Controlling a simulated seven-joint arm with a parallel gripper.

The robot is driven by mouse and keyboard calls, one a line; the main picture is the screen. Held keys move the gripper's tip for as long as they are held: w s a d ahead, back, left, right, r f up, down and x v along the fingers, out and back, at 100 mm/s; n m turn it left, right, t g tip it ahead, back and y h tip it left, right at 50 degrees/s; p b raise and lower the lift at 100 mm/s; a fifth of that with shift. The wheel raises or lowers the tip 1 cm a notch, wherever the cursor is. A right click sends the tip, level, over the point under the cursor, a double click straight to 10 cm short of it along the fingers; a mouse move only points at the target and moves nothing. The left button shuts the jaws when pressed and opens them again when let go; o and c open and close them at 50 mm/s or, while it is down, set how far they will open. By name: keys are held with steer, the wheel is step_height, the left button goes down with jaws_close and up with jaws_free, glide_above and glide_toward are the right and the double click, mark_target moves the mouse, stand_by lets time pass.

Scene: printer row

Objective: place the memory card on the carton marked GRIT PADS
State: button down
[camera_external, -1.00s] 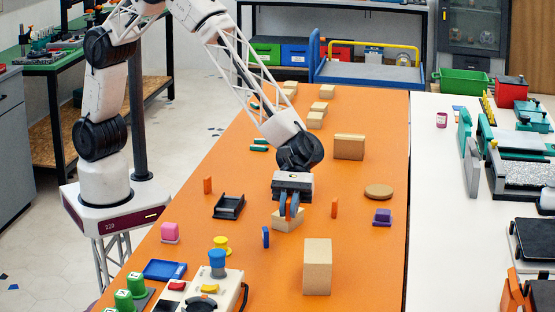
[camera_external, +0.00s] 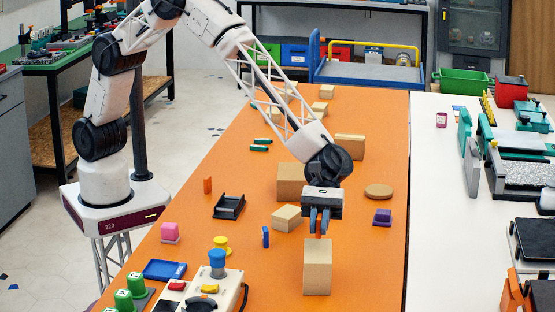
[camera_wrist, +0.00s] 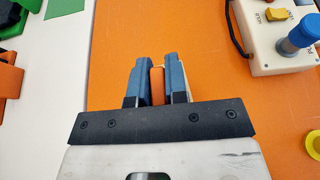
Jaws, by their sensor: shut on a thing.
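My gripper (camera_external: 320,232) is shut on a small thin orange piece, taken to be the memory card (camera_wrist: 157,85); its orange edge shows between the blue fingers in the wrist view. In the external view my gripper is just above or behind the tall tan carton (camera_external: 317,270); I cannot tell if they touch. Other tan cartons stand behind: a low one (camera_external: 286,218) to the left, a larger one (camera_external: 290,180), and one (camera_external: 350,147) farther back. No lettering is readable, so I cannot tell which carton is marked GRIT PADS.
A blue upright piece (camera_external: 265,237), a black holder (camera_external: 228,206) and an orange upright piece (camera_external: 208,185) stand to the left. A control box (camera_external: 208,290) is at front left.

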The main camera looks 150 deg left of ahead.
mark_target(318, 238)
steer(key=shift+f, duration=1.7)
steer(key=shift+f, duration=0.2)
steer(key=c, duration=1.1)
jaws_free()
steer(key=shift+c, duration=0.2)
steer(key=shift+r, duration=0.15)
steer(key=v, duration=1.2)
steer(key=shift+r, duration=0.1)
